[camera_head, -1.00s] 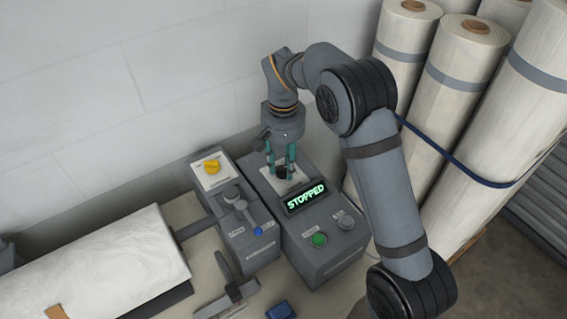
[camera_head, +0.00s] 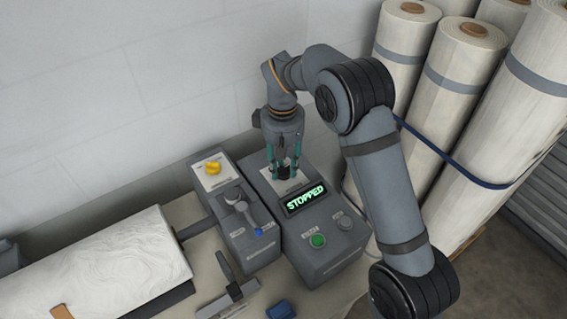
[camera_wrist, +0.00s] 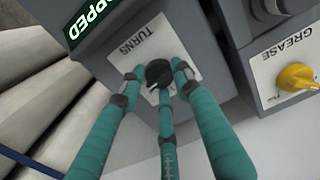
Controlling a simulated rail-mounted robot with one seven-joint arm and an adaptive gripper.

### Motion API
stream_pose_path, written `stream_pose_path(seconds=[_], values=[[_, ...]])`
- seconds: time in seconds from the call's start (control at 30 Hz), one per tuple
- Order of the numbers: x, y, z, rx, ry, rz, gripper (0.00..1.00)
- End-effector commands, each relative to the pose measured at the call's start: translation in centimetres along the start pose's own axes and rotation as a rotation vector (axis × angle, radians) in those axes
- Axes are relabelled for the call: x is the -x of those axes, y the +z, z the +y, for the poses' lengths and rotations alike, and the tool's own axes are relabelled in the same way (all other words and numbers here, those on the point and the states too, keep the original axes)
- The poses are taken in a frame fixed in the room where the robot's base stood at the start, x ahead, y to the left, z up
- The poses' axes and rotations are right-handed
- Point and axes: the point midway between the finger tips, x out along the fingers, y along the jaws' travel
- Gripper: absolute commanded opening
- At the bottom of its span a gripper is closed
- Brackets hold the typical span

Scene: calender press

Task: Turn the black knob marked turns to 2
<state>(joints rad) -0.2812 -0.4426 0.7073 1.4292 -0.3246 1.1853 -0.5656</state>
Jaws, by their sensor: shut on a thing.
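The black turns knob (camera_wrist: 158,72) sits on a white plate (camera_wrist: 148,40) marked TURNS on the grey control box (camera_head: 325,252). In the head view the knob (camera_head: 283,171) is mostly hidden by my gripper. My gripper (camera_wrist: 157,80) comes down over the knob with its teal fingers around it, shut on it. In the head view my gripper (camera_head: 283,175) stands above the plate, behind the display. The knob's pointer and most of the scale marks are hidden by the fingers, so its setting cannot be read.
The display (camera_head: 305,199) reads STOPPED. A green button (camera_head: 317,240) and a grey button (camera_head: 344,222) are in front. A yellow grease knob (camera_wrist: 297,77) and a blue-tipped lever (camera_head: 247,215) are on the neighbouring box. Tall fabric rolls (camera_head: 455,95) stand at right.

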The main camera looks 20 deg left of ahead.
Motion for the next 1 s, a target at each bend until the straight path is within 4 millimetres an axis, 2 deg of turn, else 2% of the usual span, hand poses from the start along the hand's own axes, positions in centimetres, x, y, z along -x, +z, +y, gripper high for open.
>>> stream_pose_path(seconds=[0.03, 0.5, 1.0], values=[[0.54, -0.57, 0.0, 0.045, 0.005, 0.018, 0.06], [0.47, -0.61, -0.27, 0.343, 0.007, 0.018, 0.06], [0.41, -0.63, -0.41, 0.406, 0.007, 0.018, 0.06]])
